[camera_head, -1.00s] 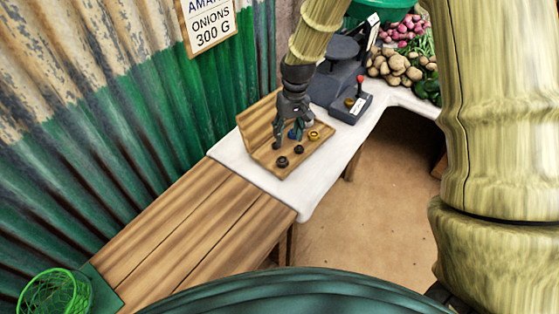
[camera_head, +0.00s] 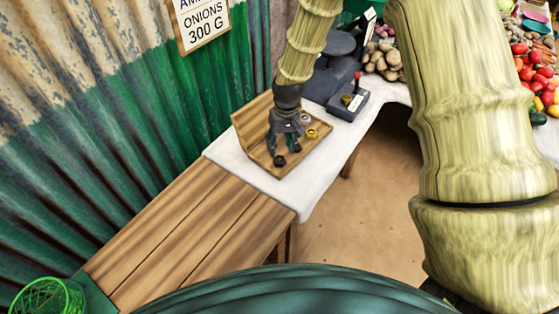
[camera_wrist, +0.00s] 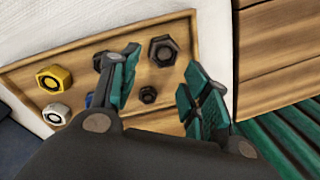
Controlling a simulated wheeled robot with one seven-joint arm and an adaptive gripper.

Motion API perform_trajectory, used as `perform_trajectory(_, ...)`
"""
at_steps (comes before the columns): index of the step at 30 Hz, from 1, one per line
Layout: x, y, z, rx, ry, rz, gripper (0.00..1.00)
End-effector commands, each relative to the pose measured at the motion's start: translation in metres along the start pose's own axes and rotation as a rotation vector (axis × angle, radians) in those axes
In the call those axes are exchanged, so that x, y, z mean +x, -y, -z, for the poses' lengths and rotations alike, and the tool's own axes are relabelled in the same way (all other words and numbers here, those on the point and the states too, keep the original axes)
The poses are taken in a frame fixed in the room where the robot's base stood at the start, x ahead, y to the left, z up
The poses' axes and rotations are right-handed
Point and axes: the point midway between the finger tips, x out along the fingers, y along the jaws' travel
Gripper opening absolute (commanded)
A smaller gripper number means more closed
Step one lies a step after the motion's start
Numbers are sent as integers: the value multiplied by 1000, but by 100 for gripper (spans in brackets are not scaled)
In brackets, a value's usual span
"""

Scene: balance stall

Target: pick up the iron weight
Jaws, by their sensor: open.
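Two dark hexagonal weights lie on the wooden tray (camera_wrist: 40,62); I cannot tell by look alone which is the iron weight. The larger dark weight (camera_wrist: 162,50) also shows in the head view (camera_head: 280,160). In the wrist view both dark weights appear between the fingers, with nothing gripped. The gripper (camera_head: 286,145) is just behind them in the head view.
A yellow weight (camera_wrist: 54,78) and a silver-white weight (camera_wrist: 56,115) lie on the tray's other side. A blue weight (camera_wrist: 89,100) is mostly hidden behind a finger. A dark scale (camera_head: 340,62) stands behind the tray. Bare wooden planks (camera_head: 190,228) lie in front.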

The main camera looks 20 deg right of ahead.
Motion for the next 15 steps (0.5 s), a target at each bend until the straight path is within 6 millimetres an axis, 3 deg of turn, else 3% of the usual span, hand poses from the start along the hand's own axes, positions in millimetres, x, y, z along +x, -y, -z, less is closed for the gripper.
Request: perform_trajectory(15,46,2,-2,0,1,0,47)
